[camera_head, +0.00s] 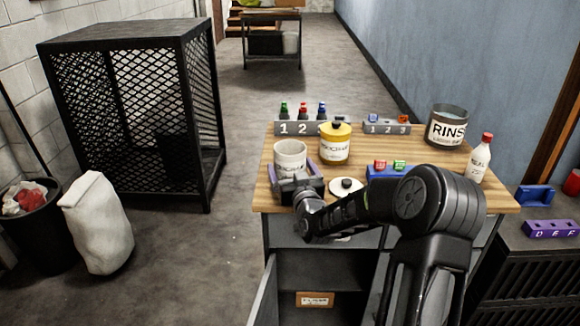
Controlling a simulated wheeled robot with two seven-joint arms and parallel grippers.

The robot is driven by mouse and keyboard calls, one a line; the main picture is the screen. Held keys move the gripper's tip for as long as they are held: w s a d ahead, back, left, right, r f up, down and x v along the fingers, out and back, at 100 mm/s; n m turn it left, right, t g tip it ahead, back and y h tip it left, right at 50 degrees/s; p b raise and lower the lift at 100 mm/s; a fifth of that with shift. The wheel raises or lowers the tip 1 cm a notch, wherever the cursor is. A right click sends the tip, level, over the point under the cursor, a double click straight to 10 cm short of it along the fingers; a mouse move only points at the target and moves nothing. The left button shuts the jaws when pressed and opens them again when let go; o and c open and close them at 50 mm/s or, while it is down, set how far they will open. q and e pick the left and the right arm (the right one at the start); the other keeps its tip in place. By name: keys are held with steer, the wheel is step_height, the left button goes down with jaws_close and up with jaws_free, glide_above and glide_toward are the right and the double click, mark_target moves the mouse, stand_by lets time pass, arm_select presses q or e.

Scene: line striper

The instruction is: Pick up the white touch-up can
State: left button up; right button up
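A white can (290,151) with an open top and small dark print stands at the left front of the wooden worktop (400,137). I take it for the touch-up can, but its print is too small to read. My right gripper (296,183) is right at the near side of the can, low down by its base. The gripper's body hides the can's lower part. Purple strips show on both sides of the can's base; I cannot tell what they belong to. Whether the fingers touch the can is unclear. My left gripper is not in view.
Close behind stands a yellow-topped can (335,147). A round white lid (346,185) and a blue holder (380,172) lie to the right. A RINSE pot (447,128) and a red-capped bottle (481,160) stand farther right. Numbered racks (298,128) line the back.

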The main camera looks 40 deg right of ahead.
steer(key=c, duration=1.6)
steer(key=shift+r, duration=0.15)
steer(key=shift+c, duration=0.2)
step_height(320, 180, up, 10)
steer(key=shift+a, duration=0.1)
